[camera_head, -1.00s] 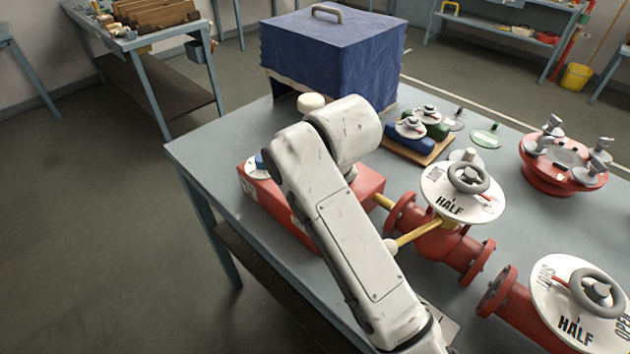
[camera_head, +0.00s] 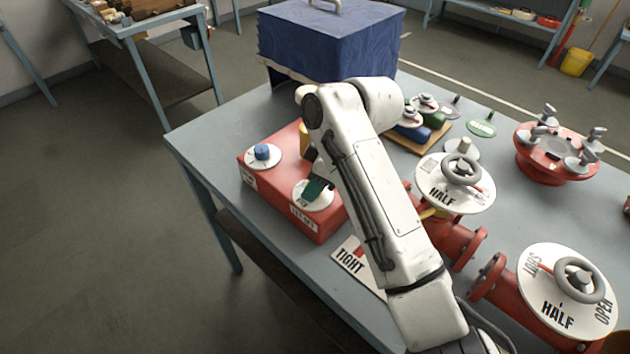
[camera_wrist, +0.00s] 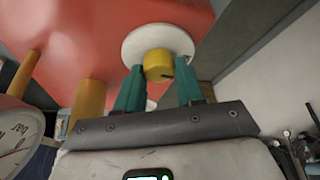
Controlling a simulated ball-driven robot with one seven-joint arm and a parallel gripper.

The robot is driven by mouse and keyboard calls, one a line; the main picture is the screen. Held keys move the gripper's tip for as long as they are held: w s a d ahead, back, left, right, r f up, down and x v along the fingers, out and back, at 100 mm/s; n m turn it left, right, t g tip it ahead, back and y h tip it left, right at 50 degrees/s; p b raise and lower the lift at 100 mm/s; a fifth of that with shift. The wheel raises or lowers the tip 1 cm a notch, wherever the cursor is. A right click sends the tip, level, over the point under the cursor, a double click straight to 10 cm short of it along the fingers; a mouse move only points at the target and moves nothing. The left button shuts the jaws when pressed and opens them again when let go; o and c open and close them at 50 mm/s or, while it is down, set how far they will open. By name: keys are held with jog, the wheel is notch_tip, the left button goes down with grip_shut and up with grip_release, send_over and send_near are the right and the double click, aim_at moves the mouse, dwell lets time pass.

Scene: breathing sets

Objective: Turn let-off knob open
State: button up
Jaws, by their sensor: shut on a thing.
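The red box (camera_head: 275,205) sits on the table's left side. A yellow knob (camera_wrist: 157,64) on a white dial (camera_wrist: 176,38) fills the top middle of the wrist view. My gripper (camera_wrist: 158,75) has its green fingers on either side of this knob and is shut on it. In the head view my gripper (camera_head: 314,188) is over the front white dial (camera_head: 318,203) of the box, above a front label that is hard to read. My fingers hide the knob there. A blue knob (camera_head: 262,152) on its own white dial stands apart at the back left.
Red valves with HALF dials (camera_head: 455,182) and a second handwheel dial (camera_head: 568,290) stand to the right. A TIGHT card (camera_head: 352,260) lies in front. A blue covered box (camera_head: 330,42) is behind. Yellow posts (camera_wrist: 89,103) and a gauge (camera_wrist: 18,135) are close left in the wrist view.

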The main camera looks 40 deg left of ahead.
jog(key=shift+w+r+n, duration=0.1)
jog(key=shift+n, duration=0.5)
jog(key=o, duration=1)
jog(key=shift+o, duration=0.2)
jog(key=b+v, duration=0.2)
jog(key=v, duration=0.8)
jog(key=shift+w+r, duration=0.2)
jog(key=shift+r, duration=0.15)
jog(key=shift+f, duration=0.1)
